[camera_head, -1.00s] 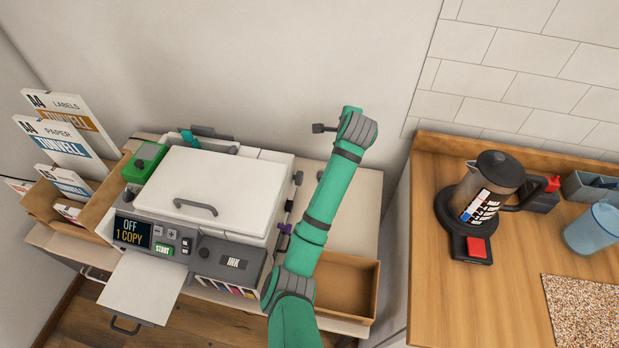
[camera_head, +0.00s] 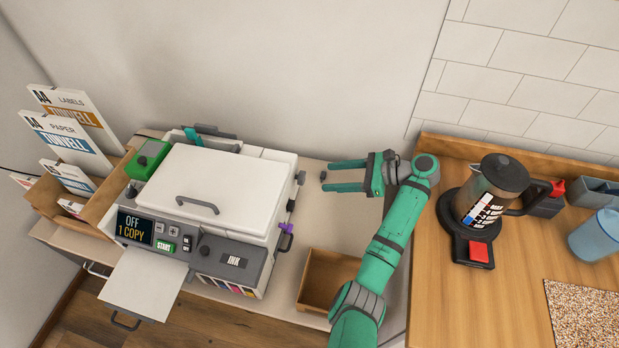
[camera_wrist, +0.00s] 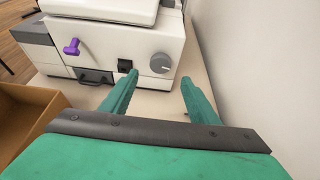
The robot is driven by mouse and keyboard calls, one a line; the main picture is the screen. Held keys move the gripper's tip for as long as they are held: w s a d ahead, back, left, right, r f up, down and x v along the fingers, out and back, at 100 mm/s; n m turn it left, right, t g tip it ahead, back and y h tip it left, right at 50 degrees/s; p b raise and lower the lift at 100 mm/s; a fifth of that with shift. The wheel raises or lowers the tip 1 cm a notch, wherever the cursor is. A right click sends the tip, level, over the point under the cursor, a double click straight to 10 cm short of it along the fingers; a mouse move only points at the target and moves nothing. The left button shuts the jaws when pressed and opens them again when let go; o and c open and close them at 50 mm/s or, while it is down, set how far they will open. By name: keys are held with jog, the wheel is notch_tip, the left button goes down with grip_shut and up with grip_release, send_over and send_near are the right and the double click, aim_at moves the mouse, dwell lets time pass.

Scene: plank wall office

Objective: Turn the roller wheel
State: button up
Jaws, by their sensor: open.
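A round grey knob (camera_wrist: 161,63), which looks like the roller wheel, sits on the side of the white printer (camera_wrist: 110,45) in the wrist view. In the head view it appears as a small dark knob (camera_head: 300,177) on the printer's right side. My gripper (camera_head: 327,176) is open and empty, its fingers pointing left toward the printer side. In the wrist view the fingers of my gripper (camera_wrist: 158,76) spread below and either side of the knob, apart from it.
A purple lever (camera_wrist: 72,47) and a black switch (camera_wrist: 125,65) sit left of the knob. An open cardboard box (camera_head: 330,275) stands right of the printer. The wall (camera_wrist: 260,60) is close on the wrist view's right. A wooden counter (camera_head: 440,290) stands right.

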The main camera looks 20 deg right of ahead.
aim_at(304, 179)
jog(key=x, duration=0.9)
jog(key=shift+a, duration=0.1)
jog(key=c, duration=1)
jog(key=shift+f, duration=0.1)
